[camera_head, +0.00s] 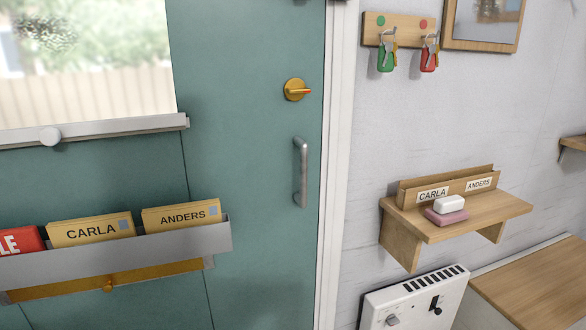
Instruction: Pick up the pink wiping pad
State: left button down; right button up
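The pink wiping pad (447,217) lies flat near the front edge of a small wooden wall shelf (490,212). A white block (449,204), like a bar of soap or an eraser, rests on top of it and covers part of it. Neither of my grippers shows in the head view.
Name slots CARLA (432,194) and ANDERS (479,184) stand behind the pad on the shelf. A white panel box (414,300) is below, beside a wooden bench top (535,285). A green door (255,160) with a grey handle (300,172) and mail holder (120,260) fills the left.

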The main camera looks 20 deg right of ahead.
aim_at(446, 211)
jog(key=z, duration=2.65)
jog(key=i, duration=0.1)
jog(key=u, duration=1.3)
